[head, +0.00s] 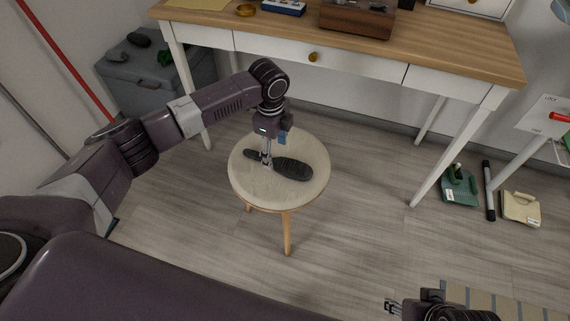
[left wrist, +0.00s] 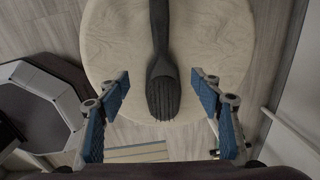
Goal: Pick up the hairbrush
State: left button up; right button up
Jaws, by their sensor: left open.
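The dark hairbrush (head: 292,168) lies flat on the round cream top of a small stool (head: 308,192). In the left wrist view, the hairbrush (left wrist: 162,70) has its handle toward the top and its wide ribbed head lower down. My left gripper (head: 267,161) points down at the brush from above and hides part of it in the head view. In the left wrist view my left gripper (left wrist: 160,80) is open, with one blue-padded finger on each side of the brush head and gaps between. My right gripper (head: 391,306) is low at the bottom right, away from the stool; its opening is unclear.
A white desk with a wooden top (head: 440,48) stands behind the stool, carrying a wooden box (head: 357,18). A grey bin (head: 150,85) is at the left. A green item (head: 459,188) and a cream item (head: 520,208) lie on the floor at right. Floor around the stool is clear.

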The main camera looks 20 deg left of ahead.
aim_at(277, 162)
pick_arm(q)
jog(key=f, duration=0.1)
jog(key=f+b, duration=0.1)
jog(key=f, duration=0.1)
jog(key=f+b, duration=0.1)
jog(key=f, duration=0.1)
jog(key=shift+w+f, duration=0.15)
jog(key=shift+w, duration=0.2)
jog(key=shift+c, duration=0.6)
jog(key=c, duration=1.2)
jog(key=shift+o, duration=0.2)
